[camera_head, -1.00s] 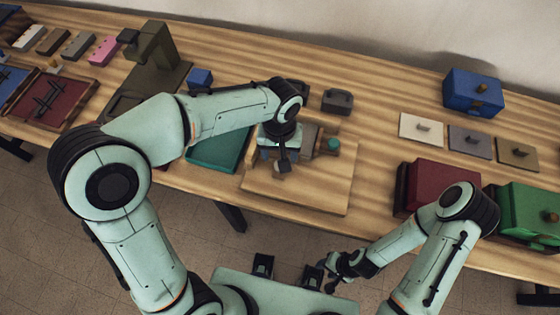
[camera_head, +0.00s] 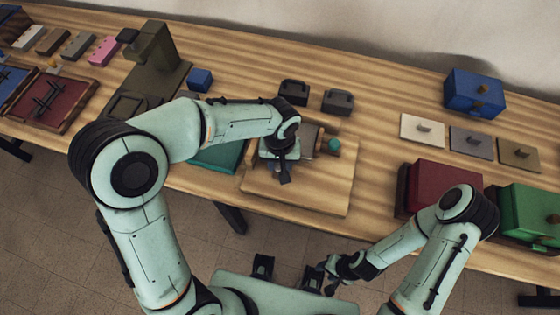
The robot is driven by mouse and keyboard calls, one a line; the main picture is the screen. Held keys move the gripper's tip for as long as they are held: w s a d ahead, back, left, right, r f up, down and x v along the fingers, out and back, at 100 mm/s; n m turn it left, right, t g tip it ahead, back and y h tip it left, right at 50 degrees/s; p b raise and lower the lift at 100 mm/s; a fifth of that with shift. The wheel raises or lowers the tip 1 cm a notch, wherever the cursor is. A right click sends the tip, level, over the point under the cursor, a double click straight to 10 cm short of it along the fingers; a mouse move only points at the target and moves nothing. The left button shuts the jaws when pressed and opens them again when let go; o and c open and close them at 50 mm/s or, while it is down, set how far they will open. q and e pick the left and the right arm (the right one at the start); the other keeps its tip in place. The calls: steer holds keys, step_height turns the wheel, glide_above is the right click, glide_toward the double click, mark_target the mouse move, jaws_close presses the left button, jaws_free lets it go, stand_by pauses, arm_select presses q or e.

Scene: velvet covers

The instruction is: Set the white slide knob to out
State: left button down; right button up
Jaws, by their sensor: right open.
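A white plate (camera_head: 422,131) lies on the table at right of centre in the head view. My right gripper (camera_head: 325,278) is open and empty in front of the table's near edge, far from the plate.
A grey plate (camera_head: 470,143) and an olive plate (camera_head: 518,154) sit beside the white one. A blue box (camera_head: 473,92) stands behind, and a red box (camera_head: 440,187) and green box (camera_head: 528,212) in front. The wooden board (camera_head: 320,192) holds a grey device with a teal knob (camera_head: 334,145).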

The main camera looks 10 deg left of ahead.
arm_select(q)
steer(key=s+b, duration=0.2)
steer(key=s, duration=0.2)
steer(key=shift+s, duration=0.2)
steer(key=shift+w, duration=0.1)
arm_select(e)
steer(key=shift+s+f, duration=0.2)
steer(key=shift+f, duration=0.35)
steer(key=shift+s+f, duration=0.2)
steer(key=shift+f, duration=0.35)
arm_select(q)
steer(key=c, duration=0.7)
jaws_free()
steer(key=shift+c, duration=0.2)
arm_select(e)
steer(key=shift+s, duration=0.1)
arm_select(q)
steer(key=shift+r, duration=0.55)
step_height(320, 180, up, 12)
steer(key=p, duration=0.2)
steer(key=shift+r, duration=0.2)
arm_select(e)
steer(key=shift+w+r, duration=0.25)
steer(key=shift+r, duration=0.3)
steer(key=shift+w+r, duration=0.2)
steer(key=shift+r, duration=0.3)
